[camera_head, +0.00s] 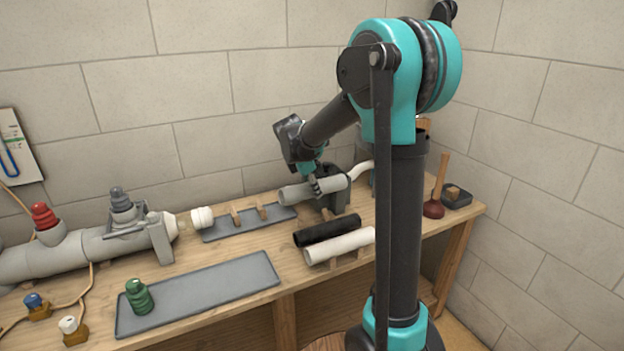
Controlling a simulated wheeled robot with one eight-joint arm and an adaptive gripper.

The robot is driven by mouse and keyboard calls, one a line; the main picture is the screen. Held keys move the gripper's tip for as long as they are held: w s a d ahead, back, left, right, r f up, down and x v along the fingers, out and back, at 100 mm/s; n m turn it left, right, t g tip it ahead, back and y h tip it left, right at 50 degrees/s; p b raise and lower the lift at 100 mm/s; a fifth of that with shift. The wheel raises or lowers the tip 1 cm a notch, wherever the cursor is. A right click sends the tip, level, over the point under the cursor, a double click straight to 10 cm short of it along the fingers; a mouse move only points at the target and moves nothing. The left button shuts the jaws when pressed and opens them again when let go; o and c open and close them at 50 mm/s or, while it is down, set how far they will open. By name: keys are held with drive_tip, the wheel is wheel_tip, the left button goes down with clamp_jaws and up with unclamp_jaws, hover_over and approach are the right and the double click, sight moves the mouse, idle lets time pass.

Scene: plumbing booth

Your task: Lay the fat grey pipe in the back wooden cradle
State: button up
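The fat grey pipe (298,194) lies lengthwise left to right near the back of the bench, its right end slightly higher in the picture. My gripper (317,186) is at the pipe's middle, its dark fingers across it, and appears shut on it. The far finger is hidden. The pipe's left end overlaps the right end of the back grey tray; I cannot tell its height above the bench. A bit of wood (326,214) shows between the grey and black pipes.
A black pipe (327,231) and a white pipe (340,246) lie in front of the grey one. A front tray (210,294) holds a green fitting (139,297). A large pipe assembly (70,252) fills the left. A plunger (436,205) stands right.

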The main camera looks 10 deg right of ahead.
sight(307, 195)
drive_tip(key=shift+s+d+f, duration=0.15)
drive_tip(key=shift+d+f, duration=0.1)
drive_tip(key=shift+d, duration=0.2)
drive_tip(key=shift+f, duration=5.1)
drive_tip(key=o, duration=1.3)
drive_tip(key=v, duration=1.2)
